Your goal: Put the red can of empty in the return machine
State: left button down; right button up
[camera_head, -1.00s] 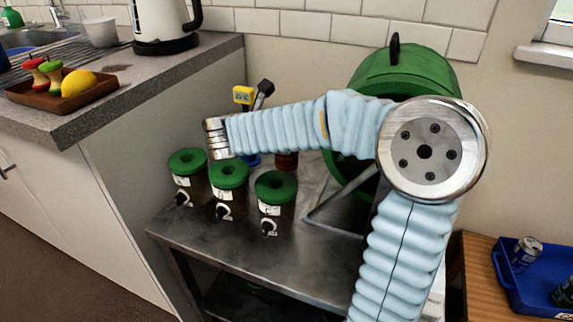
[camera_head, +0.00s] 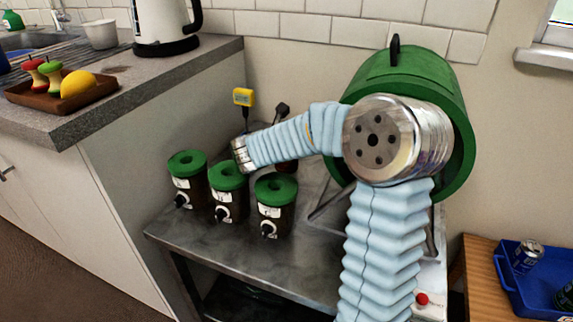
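No clearly red can shows. A dark reddish-brown object (camera_head: 286,167) is mostly hidden behind my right forearm, and I cannot tell what it is. A large green drum-shaped machine (camera_head: 408,73) with a black top handle stands on the metal table; my arm hides part of its front. I cannot tell whether it is the return machine. My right arm, in a pale blue sleeve, crosses in front of it and reaches left to a metal cuff above the green-lidded canisters. No fingers of my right gripper can be made out. My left gripper is out of view.
Three dark canisters with green lids (camera_head: 228,177) stand on the metal table (camera_head: 240,252). A blue tray (camera_head: 510,284) at the right holds a silver can (camera_head: 527,256) and a dark can (camera_head: 565,296). A counter (camera_head: 70,122) with a brown tray and kettle is at left.

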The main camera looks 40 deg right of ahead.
jog(key=c, duration=1.4)
jog(key=shift+r, duration=0.15)
jog(key=shift+c, duration=0.3)
